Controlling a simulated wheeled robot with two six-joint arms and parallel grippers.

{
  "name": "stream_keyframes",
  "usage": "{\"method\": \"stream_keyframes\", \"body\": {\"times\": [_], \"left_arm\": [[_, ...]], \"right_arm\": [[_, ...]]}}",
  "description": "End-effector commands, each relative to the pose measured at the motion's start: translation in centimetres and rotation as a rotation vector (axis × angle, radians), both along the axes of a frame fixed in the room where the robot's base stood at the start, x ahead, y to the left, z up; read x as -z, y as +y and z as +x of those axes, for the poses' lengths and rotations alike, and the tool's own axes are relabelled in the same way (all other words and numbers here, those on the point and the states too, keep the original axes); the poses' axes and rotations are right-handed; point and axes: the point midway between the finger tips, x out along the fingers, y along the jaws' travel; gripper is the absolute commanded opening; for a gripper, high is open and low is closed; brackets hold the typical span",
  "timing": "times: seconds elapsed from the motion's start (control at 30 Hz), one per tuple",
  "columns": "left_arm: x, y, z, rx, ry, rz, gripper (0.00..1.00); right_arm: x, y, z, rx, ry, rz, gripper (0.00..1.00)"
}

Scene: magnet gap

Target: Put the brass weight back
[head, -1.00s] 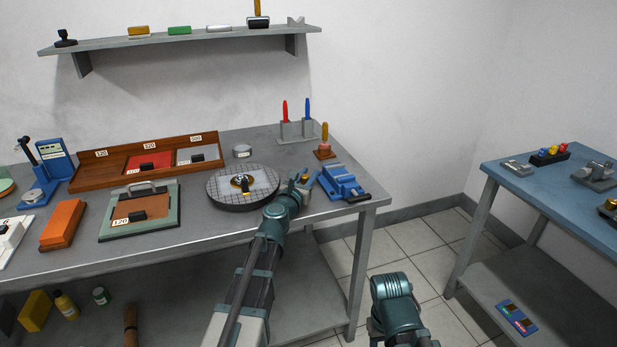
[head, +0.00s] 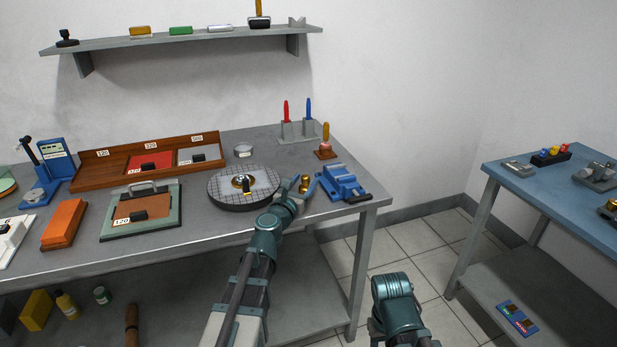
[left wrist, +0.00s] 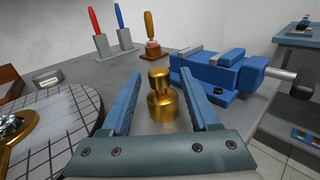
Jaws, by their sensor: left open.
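The brass weight (left wrist: 162,97) stands upright on the grey table, with a knob on top, in the left wrist view. It also shows in the head view (head: 304,184), between the round gridded plate and the blue vise. My left gripper (head: 305,186) is open, with one blue finger on each side of the weight. In the left wrist view the gripper (left wrist: 160,92) shows a gap between each finger and the weight. My right gripper is not in view.
The round gridded plate (head: 220,188) with a brass-coloured piece is left of the weight. The blue vise (head: 343,182) is close on the right. A wooden-handled tool (head: 325,150) and the screwdriver stand (head: 297,138) are behind. Bare table lies in front.

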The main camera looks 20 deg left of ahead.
Motion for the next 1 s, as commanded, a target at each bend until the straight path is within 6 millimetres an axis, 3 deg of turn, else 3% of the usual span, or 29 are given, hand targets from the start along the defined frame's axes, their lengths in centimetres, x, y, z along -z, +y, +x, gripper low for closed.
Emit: {"method": "stream_keyframes", "body": {"times": [0.1, 0.3, 0.43, 0.73, 0.77, 0.87, 1.0], "left_arm": [[0.0, 0.3, -3.1, -0.001, 0.000, 0.000, 0.61], [0.0, 0.7, -6.7, -0.001, 0.000, 0.000, 0.61], [0.0, 0.8, -7.6, 0.000, 0.000, 0.000, 0.61], [0.1, 0.4, -7.6, 0.015, 0.001, 0.021, 0.61], [0.2, -0.2, -7.6, 0.031, 0.003, 0.049, 0.61], [1.3, -4.5, -8.0, 0.163, 0.008, 0.256, 0.61], [5.8, -14.3, -11.0, 0.529, -0.011, 0.801, 0.61]], "right_arm": [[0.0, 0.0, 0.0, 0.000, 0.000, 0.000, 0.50], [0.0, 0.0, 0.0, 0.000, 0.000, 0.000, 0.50], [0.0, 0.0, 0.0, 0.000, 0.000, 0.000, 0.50], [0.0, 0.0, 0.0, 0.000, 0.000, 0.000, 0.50], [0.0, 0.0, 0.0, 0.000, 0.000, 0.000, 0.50], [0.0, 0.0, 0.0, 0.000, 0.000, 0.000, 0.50], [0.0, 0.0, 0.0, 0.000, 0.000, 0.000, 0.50]]}}
